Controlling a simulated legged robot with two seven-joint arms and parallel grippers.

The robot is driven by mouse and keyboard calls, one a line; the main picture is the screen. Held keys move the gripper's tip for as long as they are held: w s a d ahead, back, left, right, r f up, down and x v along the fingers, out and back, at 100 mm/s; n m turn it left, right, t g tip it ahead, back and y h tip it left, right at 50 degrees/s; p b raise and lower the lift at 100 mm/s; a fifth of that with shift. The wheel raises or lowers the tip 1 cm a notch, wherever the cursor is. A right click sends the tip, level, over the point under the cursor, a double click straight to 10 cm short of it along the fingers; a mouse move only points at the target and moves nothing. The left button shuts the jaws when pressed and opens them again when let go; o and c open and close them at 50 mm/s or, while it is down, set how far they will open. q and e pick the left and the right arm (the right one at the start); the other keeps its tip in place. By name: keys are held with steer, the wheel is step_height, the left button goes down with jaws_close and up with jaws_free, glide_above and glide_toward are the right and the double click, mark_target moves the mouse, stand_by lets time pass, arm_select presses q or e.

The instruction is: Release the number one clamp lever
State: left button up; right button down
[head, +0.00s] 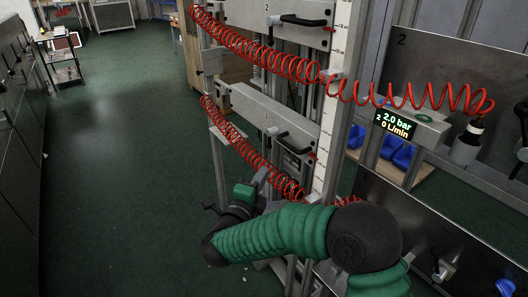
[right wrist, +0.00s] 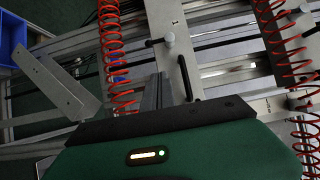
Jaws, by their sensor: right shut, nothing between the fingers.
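The plate marked 1 (head: 250,108) is the lower of two pale plates on the upright frame. It carries a long black handle (head: 296,146) near its right end and a small black lever (head: 271,131) near its middle. In the right wrist view the same plate (right wrist: 165,15) shows the black handle (right wrist: 187,86) and a small black lever beside a white knob (right wrist: 168,40). I cannot tell for sure which part is the clamp lever. My right gripper (head: 263,177) is below the plate in the head view, shut and empty, apart from both. The right wrist view shows its fingers (right wrist: 160,78) left of the handle. My left gripper is out of view.
Red coiled hoses (head: 250,145) hang around the frame, close to my right arm. A plate marked 2 (head: 240,10) is above. A display (head: 394,125) reads 2.0 bar and 0 L/min. Green floor (head: 120,150) is clear at the left.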

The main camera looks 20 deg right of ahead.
steer(key=w+a+b+x, duration=0.1)
steer(key=a+b+x, duration=0.1)
steer(key=x, duration=1.1)
steer(key=shift+w, duration=0.4)
steer(key=shift+f, duration=0.2)
